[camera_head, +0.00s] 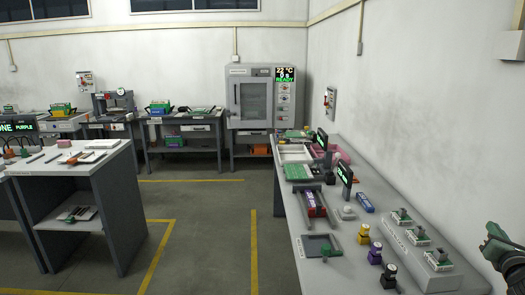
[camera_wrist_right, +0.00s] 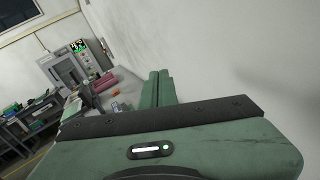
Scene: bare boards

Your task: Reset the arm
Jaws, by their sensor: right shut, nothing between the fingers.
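My right gripper (camera_head: 492,238) is at the right edge of the head view, raised beside the right wall and over the near right end of the long bench (camera_head: 335,280). In the right wrist view its two green fingers (camera_wrist_right: 157,88) lie side by side, shut with nothing between them. It touches nothing that I can see. My left gripper and left arm are not in the head view.
The bench holds yellow, purple and black knobbed pieces (camera_head: 375,254), a grey block with several green-topped modules (camera_head: 419,236), and a dark tray (camera_head: 319,246). A grey oven (camera_head: 254,98) stands at the back. The floor (camera_head: 200,225) between the benches is clear.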

